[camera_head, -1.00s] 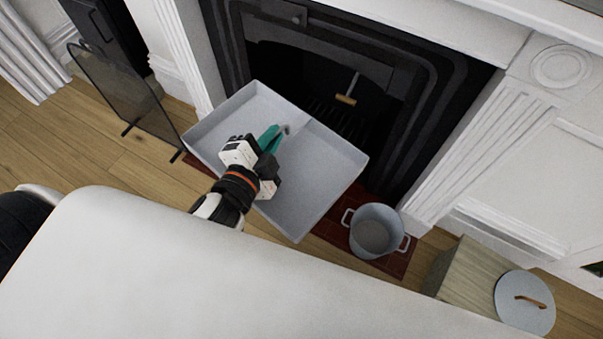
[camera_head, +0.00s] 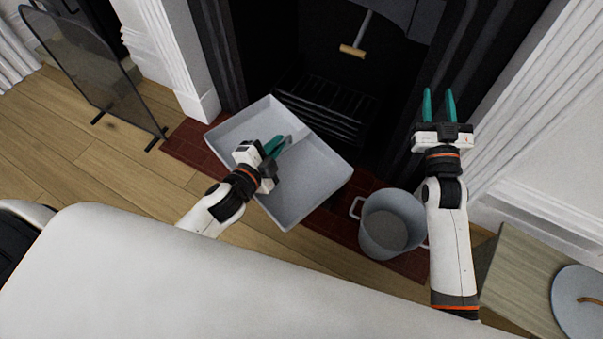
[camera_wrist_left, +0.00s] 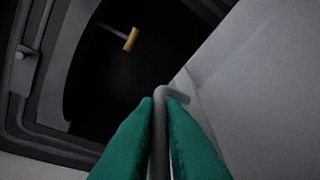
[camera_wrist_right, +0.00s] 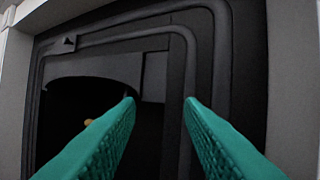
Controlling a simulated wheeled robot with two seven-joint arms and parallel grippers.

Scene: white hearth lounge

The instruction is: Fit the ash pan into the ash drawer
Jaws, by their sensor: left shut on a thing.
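The ash pan (camera_head: 315,185) is a wide, shallow grey tray, held tilted above the red tiled hearth in front of the fireplace. My left gripper (camera_head: 277,146) reaches over it. In the left wrist view, my left gripper (camera_wrist_left: 160,105) is shut on the pan's grey rod handle (camera_wrist_left: 160,135), with the pan wall (camera_wrist_left: 265,90) to the right. My right gripper (camera_head: 438,103) is open and empty, raised at the right side of the fireplace. In the right wrist view, its fingers (camera_wrist_right: 160,102) are spread toward the black fireplace surround. I cannot make out the ash drawer.
The black grate (camera_head: 325,108) sits behind the pan, and a wooden-handled tool (camera_head: 353,50) is above it. A grey bucket (camera_head: 390,222) stands on the hearth to the right. A mesh screen (camera_head: 85,65) stands at left. A wooden box (camera_head: 520,285) and round lid (camera_head: 580,302) are at lower right.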

